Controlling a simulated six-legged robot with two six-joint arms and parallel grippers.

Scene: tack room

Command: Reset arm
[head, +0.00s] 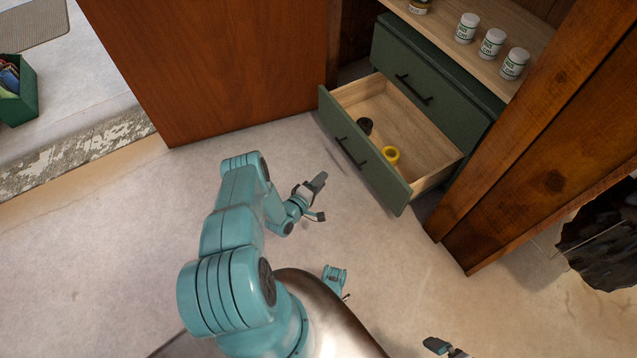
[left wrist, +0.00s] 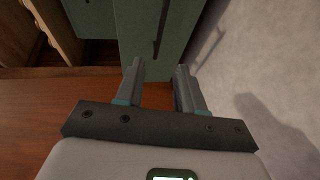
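My left arm reaches in from the lower left in the head view. Its gripper (head: 319,199) hangs over the floor in front of the open drawer (head: 366,160), apart from it. In the left wrist view the two fingers of the left gripper (left wrist: 159,74) stand apart with nothing between them, and a green drawer front (left wrist: 150,35) lies beyond. A dark tip at the bottom edge of the head view may be my right gripper (head: 438,346), mostly cut off by the frame.
The pulled-out drawer holds a black roll (head: 365,126) and a yellow roll (head: 391,155). A shut green drawer (head: 430,85) is above it. White jars (head: 492,43) stand on the shelf. A brown wood panel (head: 210,65) is left, a wooden post (head: 535,130) right.

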